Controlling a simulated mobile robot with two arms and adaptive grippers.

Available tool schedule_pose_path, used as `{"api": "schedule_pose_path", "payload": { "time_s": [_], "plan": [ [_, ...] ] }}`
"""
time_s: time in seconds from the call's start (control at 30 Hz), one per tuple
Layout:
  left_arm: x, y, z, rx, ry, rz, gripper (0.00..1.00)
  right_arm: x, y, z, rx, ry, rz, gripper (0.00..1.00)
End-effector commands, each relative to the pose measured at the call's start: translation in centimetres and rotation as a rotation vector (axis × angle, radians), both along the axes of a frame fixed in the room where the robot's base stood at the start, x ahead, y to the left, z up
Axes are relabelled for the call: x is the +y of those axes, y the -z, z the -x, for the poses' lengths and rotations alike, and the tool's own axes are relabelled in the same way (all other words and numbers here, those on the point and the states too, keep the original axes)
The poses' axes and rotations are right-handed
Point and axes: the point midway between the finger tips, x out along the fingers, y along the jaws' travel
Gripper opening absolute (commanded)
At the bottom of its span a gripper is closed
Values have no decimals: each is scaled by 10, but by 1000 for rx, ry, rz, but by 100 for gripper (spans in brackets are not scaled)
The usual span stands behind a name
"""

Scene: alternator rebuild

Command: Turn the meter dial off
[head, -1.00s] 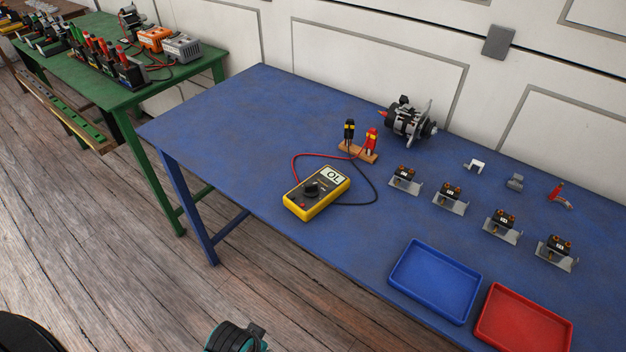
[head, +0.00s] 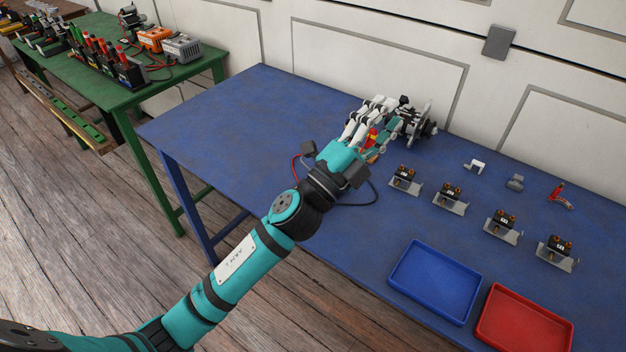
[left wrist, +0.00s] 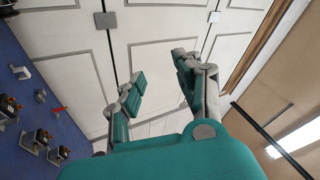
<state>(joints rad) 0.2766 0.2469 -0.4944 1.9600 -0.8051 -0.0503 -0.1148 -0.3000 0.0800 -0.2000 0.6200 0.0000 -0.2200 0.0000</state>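The yellow meter and its dial are hidden in the head view behind my left arm and wrist; parts of its red lead (head: 296,165) and black lead (head: 372,192) show to either side. My left gripper (head: 378,118) is above the blue table, past the meter's place and in front of the alternator (head: 415,125). In the left wrist view its fingers (left wrist: 158,75) are spread apart with nothing between them. That view shows the wall, not the meter. My right gripper is in neither view.
The red probe (head: 373,136) shows partly behind the gripper. Several small black parts on metal plates (head: 452,192) stand to the right. A blue tray (head: 396,283) and a red tray (head: 484,322) lie at the front edge. The table's left part (head: 235,120) is clear.

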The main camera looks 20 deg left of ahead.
Motion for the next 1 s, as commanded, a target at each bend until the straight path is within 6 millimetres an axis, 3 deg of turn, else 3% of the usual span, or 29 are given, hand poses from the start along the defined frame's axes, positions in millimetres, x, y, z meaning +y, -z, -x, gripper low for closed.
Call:
{"api": "schedule_pose_path", "payload": {
  "time_s": [0.03, 0.13, 0.23, 0.33, 0.43, 0.5, 0.57, 0.6, 0.7, 0.83, 1.0],
  "plan": [
    [-30, -20, 5, -154, 87, -131, 35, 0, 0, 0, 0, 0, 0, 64],
    [-86, -29, 25, -433, 279, -425, 35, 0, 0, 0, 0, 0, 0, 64],
    [-118, -6, 40, -656, 472, -757, 35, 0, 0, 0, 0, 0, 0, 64],
    [-117, 35, 37, -802, 669, -1122, 35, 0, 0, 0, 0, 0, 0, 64],
    [-77, 71, 16, -842, 863, -1504, 35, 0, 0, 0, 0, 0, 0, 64],
    [-33, 83, -2, -799, 989, -1752, 35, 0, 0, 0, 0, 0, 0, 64],
    [9, 83, -16, -724, 1082, -1937, 35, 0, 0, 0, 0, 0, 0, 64],
    [36, 79, -23, -664, 1134, -2038, 35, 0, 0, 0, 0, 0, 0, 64],
    [90, 63, -33, -507, 1234, -2219, 35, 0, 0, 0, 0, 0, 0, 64],
    [127, 47, -34, -371, 1301, -2322, 35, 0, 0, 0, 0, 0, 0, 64],
    [134, 56, -33, -342, 1320, -2339, 35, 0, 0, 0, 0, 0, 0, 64]
  ]
}}
